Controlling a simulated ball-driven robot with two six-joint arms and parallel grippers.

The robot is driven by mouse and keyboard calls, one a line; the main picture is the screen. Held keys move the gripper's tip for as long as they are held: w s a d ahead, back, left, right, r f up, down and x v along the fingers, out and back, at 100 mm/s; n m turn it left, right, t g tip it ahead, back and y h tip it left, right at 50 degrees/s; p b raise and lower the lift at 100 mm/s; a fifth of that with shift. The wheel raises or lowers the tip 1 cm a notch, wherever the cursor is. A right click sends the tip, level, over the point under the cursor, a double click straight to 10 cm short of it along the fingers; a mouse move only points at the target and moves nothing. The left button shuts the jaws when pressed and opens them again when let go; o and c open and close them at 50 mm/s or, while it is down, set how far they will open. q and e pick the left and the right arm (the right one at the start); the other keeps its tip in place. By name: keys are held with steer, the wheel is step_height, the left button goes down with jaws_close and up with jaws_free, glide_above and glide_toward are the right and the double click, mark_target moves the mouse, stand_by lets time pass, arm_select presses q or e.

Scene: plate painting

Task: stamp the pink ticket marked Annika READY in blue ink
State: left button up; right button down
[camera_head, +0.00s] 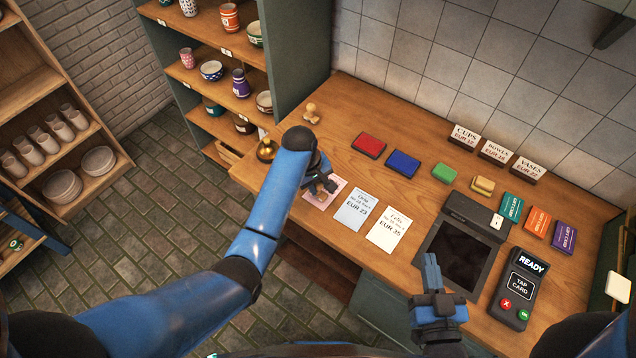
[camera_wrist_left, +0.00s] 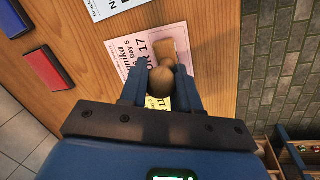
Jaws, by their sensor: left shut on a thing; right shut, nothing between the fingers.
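The pink ticket (camera_head: 321,203) lies on the wooden counter, partly covered by my left gripper in the head view. In the left wrist view the pink ticket (camera_wrist_left: 128,52) shows the name Annika. My left gripper (camera_wrist_left: 162,90) is shut on a wooden stamp (camera_wrist_left: 160,82) and holds it over the ticket; I cannot tell whether the stamp touches the paper. The stamp's face is hidden. The blue ink pad (camera_head: 403,163) lies to the right, beside the red one. My right gripper (camera_head: 431,262) is shut and empty near the counter's front edge.
Red (camera_head: 369,145) and green (camera_head: 444,173) pads, a second wooden stamp (camera_head: 311,113) and a brass bell (camera_head: 267,150) stand around. A dark register (camera_head: 460,250) and card reader (camera_head: 513,298) are at right.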

arm_select(q)
steer(key=shift+f+b, duration=0.3)
steer(key=shift+f, duration=0.25)
stand_by(0.4)
steer(key=shift+s+f, duration=0.1)
steer(key=shift+f, duration=0.05)
stand_by(1.6)
steer(key=shift+p, duration=0.4)
steer(key=shift+d+p+v, duration=0.2)
steer(key=shift+p+v, duration=0.65)
steer(key=shift+v, duration=0.1)
steer(key=p+v, duration=0.3)
steer(key=shift+w+d, duration=0.3)
steer(key=shift+w, duration=0.05)
steer(key=shift+d+p+v, duration=0.25)
steer(key=shift+p+v, duration=0.2)
steer(key=shift+v, duration=0.75)
steer(key=shift+w, duration=0.2)
steer(key=shift+s, duration=0.1)
